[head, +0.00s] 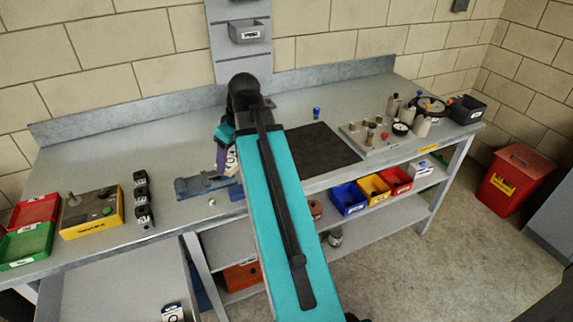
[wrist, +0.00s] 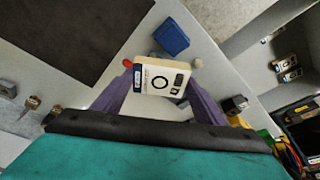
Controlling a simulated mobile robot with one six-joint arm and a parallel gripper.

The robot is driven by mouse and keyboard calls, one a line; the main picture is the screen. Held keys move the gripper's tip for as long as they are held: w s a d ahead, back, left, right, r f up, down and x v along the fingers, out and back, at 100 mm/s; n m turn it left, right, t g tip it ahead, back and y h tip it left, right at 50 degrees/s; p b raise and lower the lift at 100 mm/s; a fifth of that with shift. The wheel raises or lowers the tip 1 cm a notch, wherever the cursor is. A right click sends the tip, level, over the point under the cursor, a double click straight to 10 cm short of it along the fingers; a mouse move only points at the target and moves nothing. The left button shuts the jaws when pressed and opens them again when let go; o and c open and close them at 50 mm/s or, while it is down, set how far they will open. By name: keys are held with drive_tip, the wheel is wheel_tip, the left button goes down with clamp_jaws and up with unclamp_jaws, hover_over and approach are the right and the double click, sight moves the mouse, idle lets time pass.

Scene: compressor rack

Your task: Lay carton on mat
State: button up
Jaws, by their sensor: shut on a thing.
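A small white carton (wrist: 160,78) with a blue edge strip and a black ring printed on it sits between the purple fingers of my gripper (wrist: 158,88) in the wrist view. The fingers are shut on its two sides. In the head view my gripper (head: 224,158) is above the bench, left of the mat, with the carton partly hidden by the fingers and arm. The dark mat (head: 322,150) lies flat on the bench and looks bare; my arm covers its left edge. The mat also shows at the upper left of the wrist view (wrist: 62,35), apart from the carton.
A blue fixture (head: 198,187) lies on the bench below my gripper. A plate with metal parts and gauges (head: 385,138) stands right of the mat. A yellow control box (head: 92,212) and several small black blocks (head: 142,195) stand left. A small blue-capped item (head: 316,113) stands behind the mat.

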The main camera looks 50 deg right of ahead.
drive_tip(key=s+d+f+n+b, duration=0.2)
drive_tip(key=s+d+f, duration=0.2)
drive_tip(key=s+d, duration=0.8)
drive_tip(key=s, duration=0.4)
drive_tip(key=shift+s+d+y+b, duration=0.3)
drive_tip(key=shift+b, duration=0.05)
drive_tip(key=shift+w+d+r+p, duration=0.1)
drive_tip(key=shift+w+d+p, duration=0.1)
drive_tip(key=shift+p, duration=0.55)
drive_tip(key=w+p, duration=0.1)
drive_tip(key=p, duration=0.3)
drive_tip(key=shift+w+d, duration=0.15)
drive_tip(key=shift+d, duration=0.25)
drive_tip(key=shift+w+d+p, duration=0.15)
drive_tip(key=shift+w+p, duration=0.1)
drive_tip(key=shift+p, duration=0.85)
drive_tip(key=w+d+p, duration=0.1)
drive_tip(key=w+d, duration=0.1)
drive_tip(key=w, duration=0.1)
drive_tip(key=w+d+f+p, duration=0.1)
drive_tip(key=w+d, duration=0.2)
drive_tip(key=w, duration=0.1)
drive_tip(key=w+d+p, duration=0.1)
drive_tip(key=w+d, duration=0.1)
drive_tip(key=w, duration=0.2)
drive_tip(key=shift+w+d+f, duration=0.1)
drive_tip(key=shift+d+f, duration=0.05)
drive_tip(key=shift+f, duration=0.2)
drive_tip(key=shift+f+p, duration=0.2)
drive_tip(key=shift+p, duration=0.1)
